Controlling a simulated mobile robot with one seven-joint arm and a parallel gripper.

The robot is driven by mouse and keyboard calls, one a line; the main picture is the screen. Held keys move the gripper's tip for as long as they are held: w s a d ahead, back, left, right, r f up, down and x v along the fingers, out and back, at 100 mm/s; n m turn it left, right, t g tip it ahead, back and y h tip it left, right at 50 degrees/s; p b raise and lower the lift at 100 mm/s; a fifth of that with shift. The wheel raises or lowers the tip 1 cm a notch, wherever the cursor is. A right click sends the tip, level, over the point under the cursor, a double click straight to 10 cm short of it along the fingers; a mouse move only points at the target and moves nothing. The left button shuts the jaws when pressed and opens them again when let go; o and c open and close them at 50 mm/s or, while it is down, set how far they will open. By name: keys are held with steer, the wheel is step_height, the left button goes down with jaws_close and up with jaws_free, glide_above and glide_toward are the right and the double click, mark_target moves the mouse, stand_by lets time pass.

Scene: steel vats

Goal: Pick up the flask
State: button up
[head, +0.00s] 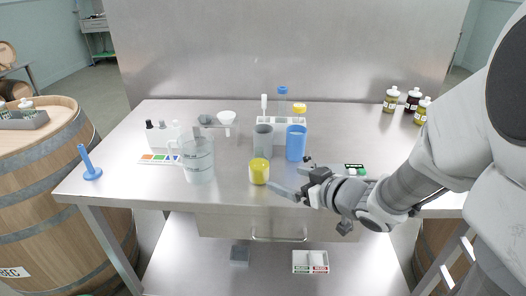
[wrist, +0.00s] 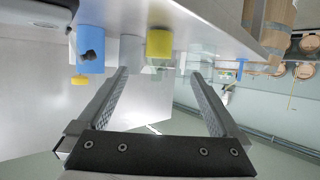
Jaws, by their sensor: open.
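I cannot tell for certain which vessel is the flask. A short yellow vessel (head: 259,172) stands near the table's front edge, and it also shows in the wrist view (wrist: 159,43), inverted. A taller blue vessel (head: 296,145) and a grey one (head: 264,138) stand behind it; the blue one is in the wrist view (wrist: 90,50) too. A clear jug (head: 199,162) with a handle stands to the left. My gripper (head: 288,182) is open and empty, just right of the yellow vessel. In the wrist view the fingers (wrist: 158,78) point towards it, apart from it.
A white rack (head: 283,126) holding capped tubes stands behind the cups. Several small bottles (head: 391,101) stand at the back right. A blue stand (head: 90,170) is at the front left corner, near a colour strip card (head: 158,159). The table's front middle is mostly clear.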

mark_target(265, 171)
steer(key=b+x, duration=0.2)
steer(key=x, duration=0.8)
steer(key=shift+w+a+f+b, duration=0.1)
steer(key=shift+w+f+b, duration=0.05)
steer(key=shift+b, duration=0.15)
steer(key=shift+w+r+b+x, duration=0.1)
steer(key=shift+r+b+x, duration=0.1)
steer(key=shift+x, duration=0.85)
steer(key=shift+w+r+b+x, duration=0.1)
steer(key=shift+b+x, duration=0.15)
steer(key=shift+x, duration=0.85)
steer(key=shift+w+r+b+x, duration=0.1)
steer(key=shift+r+b+x, duration=0.1)
steer(key=shift+x, duration=0.85)
jaws_close()
steer(key=shift+r, duration=0.2)
steer(key=shift+r+p, duration=0.8)
steer(key=shift+r, duration=0.7)
steer(key=w+d+r+p, duration=0.2)
steer(key=d+r+p, duration=0.3)
steer(key=d, duration=0.6)
steer(key=shift+d+r, duration=0.2)
steer(key=shift+r, duration=1.05)
